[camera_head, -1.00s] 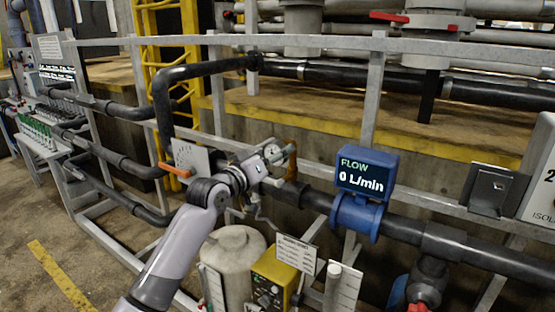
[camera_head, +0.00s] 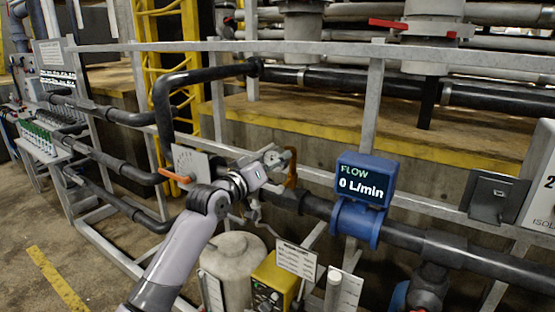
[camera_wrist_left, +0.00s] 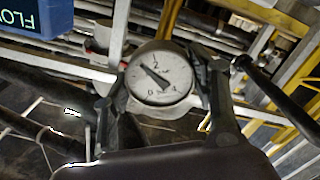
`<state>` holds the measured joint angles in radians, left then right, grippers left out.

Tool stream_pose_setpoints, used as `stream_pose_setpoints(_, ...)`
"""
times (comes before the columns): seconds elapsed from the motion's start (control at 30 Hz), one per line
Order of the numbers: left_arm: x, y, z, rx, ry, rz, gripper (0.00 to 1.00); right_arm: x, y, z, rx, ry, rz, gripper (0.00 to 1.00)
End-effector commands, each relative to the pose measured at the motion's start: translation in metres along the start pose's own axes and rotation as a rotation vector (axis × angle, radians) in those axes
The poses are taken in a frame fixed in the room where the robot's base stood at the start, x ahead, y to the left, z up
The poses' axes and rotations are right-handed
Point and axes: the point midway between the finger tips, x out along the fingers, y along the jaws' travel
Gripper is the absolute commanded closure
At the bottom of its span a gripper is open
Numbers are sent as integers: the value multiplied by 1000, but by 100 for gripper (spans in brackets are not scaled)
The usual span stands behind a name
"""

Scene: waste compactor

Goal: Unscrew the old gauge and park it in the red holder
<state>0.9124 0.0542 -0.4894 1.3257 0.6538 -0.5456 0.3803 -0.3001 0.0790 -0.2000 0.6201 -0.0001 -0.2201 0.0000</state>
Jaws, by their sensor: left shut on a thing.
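The old gauge (camera_wrist_left: 160,76), a round white dial with a black needle and the numbers 0, 2 and 4, faces the camera in the left wrist view. My left gripper (camera_wrist_left: 158,88) is shut on it, one finger on each side of the rim. In the head view my left gripper (camera_head: 272,160) is in front of the pipework, left of the blue flow meter. The gauge's face does not show clearly there. I cannot tell whether its stem is in the fitting. I cannot make out the red holder. My right gripper is out of view.
The blue flow meter (camera_head: 361,182) reads 0 L/min, right of the gripper. An orange-handled valve (camera_head: 175,175) is to the left. A grey rail (camera_head: 330,48) runs behind. A pale tank (camera_head: 233,262) and yellow box (camera_head: 274,284) stand below.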

Motion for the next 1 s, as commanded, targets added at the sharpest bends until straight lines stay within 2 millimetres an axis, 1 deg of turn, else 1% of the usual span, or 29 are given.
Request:
stream_pose_setpoints(0.03,0,1,-1,0,2,2,56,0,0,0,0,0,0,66)
stream_pose_setpoints(0.07,0,1,-1,0,1,2,58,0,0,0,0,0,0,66)
stream_pose_setpoints(0.4,0,1,-1,-4,1,2,80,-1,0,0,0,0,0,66)
stream_pose_setpoints(0.57,0,3,-4,-81,1,1,80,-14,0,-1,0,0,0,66)
stream_pose_setpoints(1.0,0,2,-3,-399,0,1,80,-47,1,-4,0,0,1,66)
